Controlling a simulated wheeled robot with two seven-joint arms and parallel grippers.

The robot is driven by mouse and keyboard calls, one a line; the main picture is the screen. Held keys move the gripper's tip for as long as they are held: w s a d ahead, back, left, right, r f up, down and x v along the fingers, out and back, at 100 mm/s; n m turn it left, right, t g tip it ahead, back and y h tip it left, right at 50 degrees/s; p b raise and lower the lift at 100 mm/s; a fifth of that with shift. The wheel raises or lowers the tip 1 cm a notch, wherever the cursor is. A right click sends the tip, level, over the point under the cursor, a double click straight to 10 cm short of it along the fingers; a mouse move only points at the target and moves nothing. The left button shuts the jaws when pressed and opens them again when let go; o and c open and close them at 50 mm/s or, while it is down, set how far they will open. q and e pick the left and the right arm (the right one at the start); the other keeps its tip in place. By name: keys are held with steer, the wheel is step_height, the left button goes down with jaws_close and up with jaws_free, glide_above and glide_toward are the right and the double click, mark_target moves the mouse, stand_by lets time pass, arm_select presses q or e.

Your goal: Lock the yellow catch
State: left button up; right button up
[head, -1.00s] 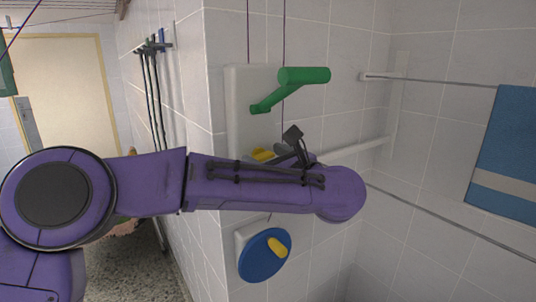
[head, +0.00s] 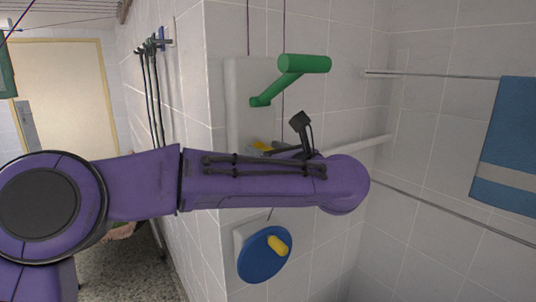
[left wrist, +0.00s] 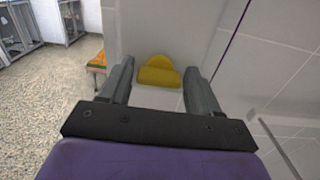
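The yellow catch (head: 261,146) is on the pale wall panel (head: 242,105), largely hidden by my purple left arm in the head view. In the left wrist view the yellow catch (left wrist: 158,74) shows as a rounded tab with a bump, ahead of and between the fingertips. My left gripper (left wrist: 157,68) is open with nothing between its fingers that I can see it grip. Whether a finger touches the catch I cannot tell. In the head view its fingers are mostly hidden behind the arm. My right gripper is in neither view.
A green crank handle (head: 290,80) sits above the catch, with purple cords by it. A blue disc with a yellow knob (head: 264,255) is below my arm. A white rail (head: 362,145), metal bars and a blue towel (head: 508,145) are to the right.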

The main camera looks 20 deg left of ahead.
arm_select(q)
steer(key=shift+o, duration=0.5)
steer(key=shift+s+d, duration=0.1)
steer(key=b+v, duration=0.3)
steer(key=v, duration=0.7)
steer(key=shift+s+b, duration=0.2)
steer(key=shift+b, duration=0.2)
steer(key=shift+d, duration=0.15)
